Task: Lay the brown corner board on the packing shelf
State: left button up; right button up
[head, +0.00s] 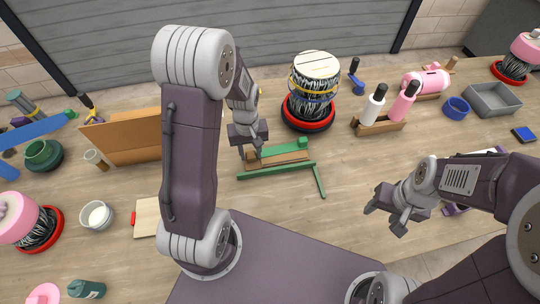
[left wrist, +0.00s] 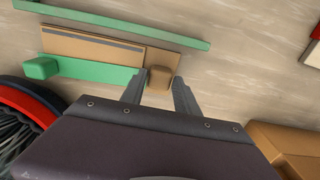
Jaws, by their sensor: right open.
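The brown corner board (left wrist: 90,47) appears to be the flat tan piece with a grey strip. It lies on the table beside green bars (left wrist: 120,20); it also shows in the head view (head: 277,160). A small brown block (left wrist: 160,79) stands at its end. My left gripper (head: 250,153) is over that end, fingers apart, with the block between or just beyond the fingertips (left wrist: 162,80); I cannot tell whether they touch it. My right gripper (head: 383,219) is open and empty over the right of the table. I cannot tell for sure which thing is the packing shelf.
A drum-like stack with a red base (head: 307,112) stands close behind the board. A wooden panel (head: 140,138) is at the left. A bottle holder (head: 378,126) and a grey tray (head: 491,100) are at the right. The table between my grippers is mostly clear.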

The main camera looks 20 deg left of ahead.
pick_arm(q)
grip_shut()
jog(key=shift+d+r, duration=0.15)
jog(key=shift+r, duration=2)
jog(key=d+r, duration=0.6)
jog(key=d, duration=0.5)
jog(key=shift+w+d+r, duration=0.25)
jog(key=shift+r, duration=0.1)
